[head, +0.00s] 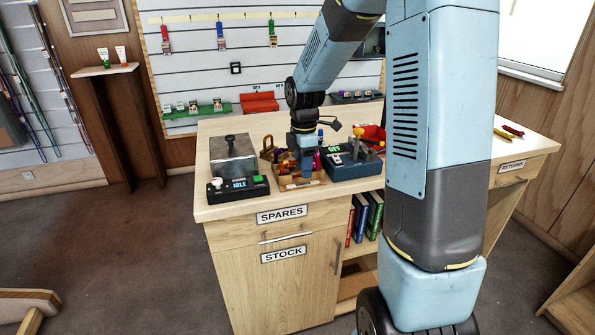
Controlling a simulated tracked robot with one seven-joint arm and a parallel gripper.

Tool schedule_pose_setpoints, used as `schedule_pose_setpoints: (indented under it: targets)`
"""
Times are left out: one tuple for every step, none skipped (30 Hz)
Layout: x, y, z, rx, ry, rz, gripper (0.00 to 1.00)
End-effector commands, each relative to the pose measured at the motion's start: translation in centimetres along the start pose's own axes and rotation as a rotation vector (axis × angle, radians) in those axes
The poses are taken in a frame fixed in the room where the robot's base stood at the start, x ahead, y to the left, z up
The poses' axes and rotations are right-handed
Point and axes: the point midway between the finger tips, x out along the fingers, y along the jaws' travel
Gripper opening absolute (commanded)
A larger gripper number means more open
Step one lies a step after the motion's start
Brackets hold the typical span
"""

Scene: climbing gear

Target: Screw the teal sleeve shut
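My arm reaches down over the wooden counter. My gripper (306,168) points downward at a small open wooden tray (300,184) with small coloured items around it. The fingertips are small and partly hidden, so I cannot tell whether they are open or shut, or on what. I cannot make out a teal sleeve in this view; it may be hidden by the gripper or too small to see.
Left of the tray is a black device reading "IDLE" (238,188) with a grey block behind it. A brass padlock-like item (267,149) stands behind. The counter's right end holds pens (507,132) and has free room.

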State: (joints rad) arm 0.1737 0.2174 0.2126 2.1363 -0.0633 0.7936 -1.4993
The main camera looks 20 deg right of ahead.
Motion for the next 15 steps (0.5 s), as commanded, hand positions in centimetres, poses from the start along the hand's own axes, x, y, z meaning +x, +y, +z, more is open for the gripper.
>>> schedule_pose_setpoints:
  targets:
    - [-0.1, 0.0, 0.0, 0.0, 0.0, 0.0, 0.47]
    - [-0.2, 0.0, 0.0, 0.0, 0.0, 0.0, 0.47]
    - [-0.3, 0.0, 0.0, 0.0, 0.0, 0.0, 0.47]
    - [-0.4, 0.0, 0.0, 0.0, 0.0, 0.001, 0.47]
    - [-0.5, 0.0, 0.0, 0.0, 0.0, 0.001, 0.47]
    - [-0.6, 0.0, 0.0, 0.0, 0.0, 0.001, 0.47]
    - [-0.7, 0.0, 0.0, 0.0, 0.0, 0.001, 0.47]
    - [-0.8, 0.0, 0.0, 0.0, 0.0, 0.001, 0.47]
    - [-0.9, 0.0, 0.0, 0.0, 0.0, 0.001, 0.47]
    - [-1.0, 0.0, 0.0, 0.0, 0.0, 0.001, 0.47]
    - [-1.1, 0.0, 0.0, 0.0, 0.0, 0.001, 0.47]
    - [-1.2, 0.0, 0.0, 0.0, 0.0, 0.001, 0.47]
    - [-1.3, 0.0, 0.0, 0.0, 0.0, 0.0, 0.47]
    - [-1.4, 0.0, 0.0, 0.0, 0.0, 0.0, 0.47]
    - [-1.5, 0.0, 0.0, 0.0, 0.0, 0.0, 0.47]
